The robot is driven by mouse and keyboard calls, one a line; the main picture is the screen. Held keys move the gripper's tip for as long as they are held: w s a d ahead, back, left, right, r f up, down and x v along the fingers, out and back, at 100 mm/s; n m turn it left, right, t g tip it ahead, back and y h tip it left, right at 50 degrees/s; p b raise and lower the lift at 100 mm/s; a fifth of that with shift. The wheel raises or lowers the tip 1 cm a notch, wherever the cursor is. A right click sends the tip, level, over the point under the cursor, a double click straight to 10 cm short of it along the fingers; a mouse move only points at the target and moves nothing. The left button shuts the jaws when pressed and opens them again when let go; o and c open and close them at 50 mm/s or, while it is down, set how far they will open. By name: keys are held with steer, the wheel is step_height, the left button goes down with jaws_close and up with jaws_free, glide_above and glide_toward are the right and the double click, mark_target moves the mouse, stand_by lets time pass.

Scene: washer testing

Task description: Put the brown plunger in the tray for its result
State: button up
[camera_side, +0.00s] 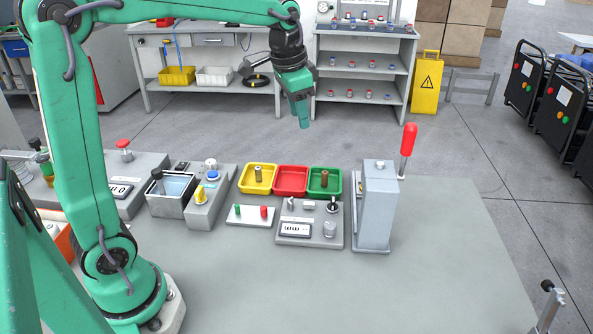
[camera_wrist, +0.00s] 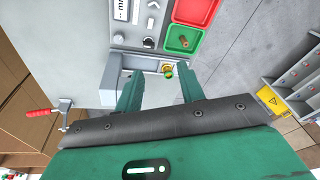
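A brown plunger (camera_side: 324,178) stands upright in the green tray (camera_side: 338,188). It also shows in the wrist view as a brown rod (camera_wrist: 184,41) inside the green tray (camera_wrist: 172,45). A lighter tan-brown plunger (camera_side: 258,173) stands in the yellow tray (camera_side: 244,186). The red tray (camera_side: 291,178) between them looks empty. My gripper (camera_side: 303,122) is raised high above and behind the trays, pointing down and touching nothing.
A grey press (camera_side: 373,215) with a red-handled lever (camera_side: 408,140) stands right of the trays. A tester (camera_side: 310,235) with a display and knob sits in front. A small stand with green and red buttons (camera_side: 250,215) is beside it.

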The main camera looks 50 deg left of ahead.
steer(key=s+d+f+n+t, duration=0.1)
steer(key=s+d+n, duration=0.1)
steer(key=s, duration=0.8)
steer(key=s+d+f+n+t, duration=0.1)
steer(key=s+f+t, duration=0.1)
steer(key=s, duration=0.8)
steer(key=shift+s+d+n, duration=0.25)
steer(key=shift+d+n, duration=0.15)
